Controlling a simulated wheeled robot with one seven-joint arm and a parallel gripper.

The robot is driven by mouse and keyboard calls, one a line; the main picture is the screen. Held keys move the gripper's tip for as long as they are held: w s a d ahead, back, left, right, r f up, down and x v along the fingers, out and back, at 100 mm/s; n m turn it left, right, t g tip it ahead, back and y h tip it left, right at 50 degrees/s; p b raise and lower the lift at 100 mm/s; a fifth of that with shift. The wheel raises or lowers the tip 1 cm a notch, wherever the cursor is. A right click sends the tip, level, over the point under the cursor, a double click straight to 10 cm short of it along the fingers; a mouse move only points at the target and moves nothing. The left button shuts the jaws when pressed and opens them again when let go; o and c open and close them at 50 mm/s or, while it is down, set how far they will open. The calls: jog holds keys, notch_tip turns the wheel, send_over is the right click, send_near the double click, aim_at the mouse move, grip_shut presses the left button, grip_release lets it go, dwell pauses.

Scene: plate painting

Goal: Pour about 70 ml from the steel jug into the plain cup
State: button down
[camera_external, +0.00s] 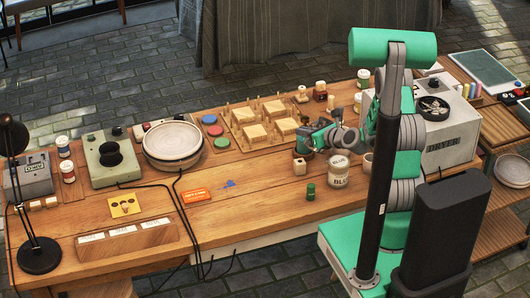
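My gripper (305,143) is over the right half of the wooden workbench (265,205), low among small items, beside the wooden peg board. Its fingers are small and dark here, and I cannot see whether they hold anything. I cannot single out the steel jug; it may be hidden by my gripper or arm. A pale cup-like vessel (367,162) shows partly behind my arm, right of the white jar. I cannot tell whether it is the plain cup. No liquid level is visible.
A white jar labelled BLUE (338,173), a green-capped bottle (310,192) and a small cream block (300,167) stand in front of my gripper. The peg board (242,140) is left. The grey dryer (450,147) stands right. Bare bench lies front-centre.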

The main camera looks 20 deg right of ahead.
jog(key=f, duration=0.1)
jog(key=a+f+b, duration=0.1)
jog(key=f, duration=0.1)
jog(key=shift+f+n, duration=0.25)
jog(key=shift+n, duration=0.15)
jog(key=shift+s+a+r+n+h+p, duration=0.1)
jog(key=shift+s+a+n+h+p, duration=0.05)
jog(key=shift+a+n+h+p, duration=0.35)
jog(key=shift+s+a+n+h+p, duration=0.15)
jog(key=shift+a+n+h+p, duration=0.25)
jog(key=shift+p, duration=0.3)
jog(key=shift+s+a+f+n+t+h+p, duration=0.1)
jog(key=shift+a+f+n+t+h+p, duration=0.5)
jog(key=shift+n+p, duration=0.7)
jog(key=shift+a, duration=0.1)
